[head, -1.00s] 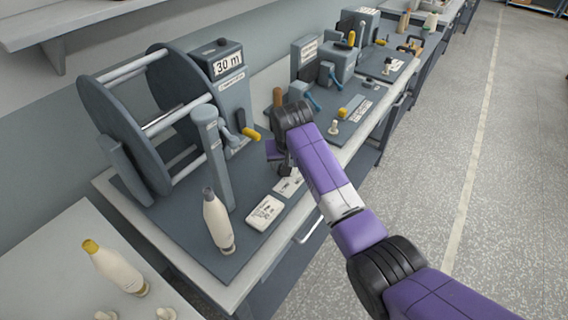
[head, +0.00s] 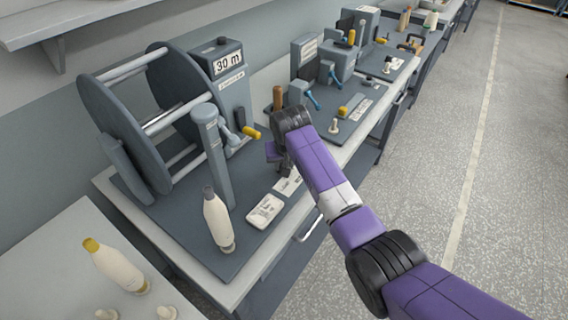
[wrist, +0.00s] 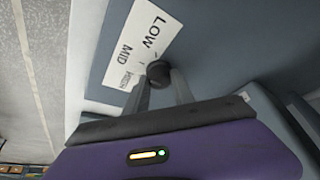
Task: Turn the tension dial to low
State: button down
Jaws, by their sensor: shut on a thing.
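The tension dial (wrist: 157,71) is a small dark round knob in the wrist view. It sits beside a white label (wrist: 143,43) that reads LOW, MID and HIGH. My gripper (wrist: 160,82) has a grey finger on each side of the knob and is shut on it. I cannot make out which mark the dial points to. In the head view my gripper (head: 284,166) is low over the front of the grey board, by a white label (head: 289,186); my wrist hides the dial there.
A large grey reel (head: 125,130) and a 30 m counter box (head: 222,75) stand to the left. More winding devices stand behind. The floor on the right is clear.

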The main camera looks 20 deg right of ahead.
jog(key=m, duration=0.1)
jog(key=m+h, duration=0.1)
jog(key=m, duration=0.1)
jog(key=shift+w+a+b, duration=0.1)
jog(key=shift+a+b, duration=0.1)
jog(key=shift+b, duration=0.15)
jog(key=m+h+b, duration=0.1)
jog(key=m, duration=0.1)
jog(key=shift+a+f+m+g+b, duration=0.1)
jog(key=shift+f+m+g+b, duration=0.05)
jog(key=shift+m+g+b, duration=0.2)
jog(key=m+g+h+b, duration=0.1)
jog(key=m+b, duration=0.1)
jog(key=shift+w+m, duration=0.1)
jog(key=shift+m, duration=0.25)
jog(key=shift+m+b, duration=0.7)
jog(key=shift+b, duration=0.2)
jog(key=shift+g, duration=0.25)
jog(key=c, duration=1.1)
grip_release()
jog(key=shift+o, duration=0.2)
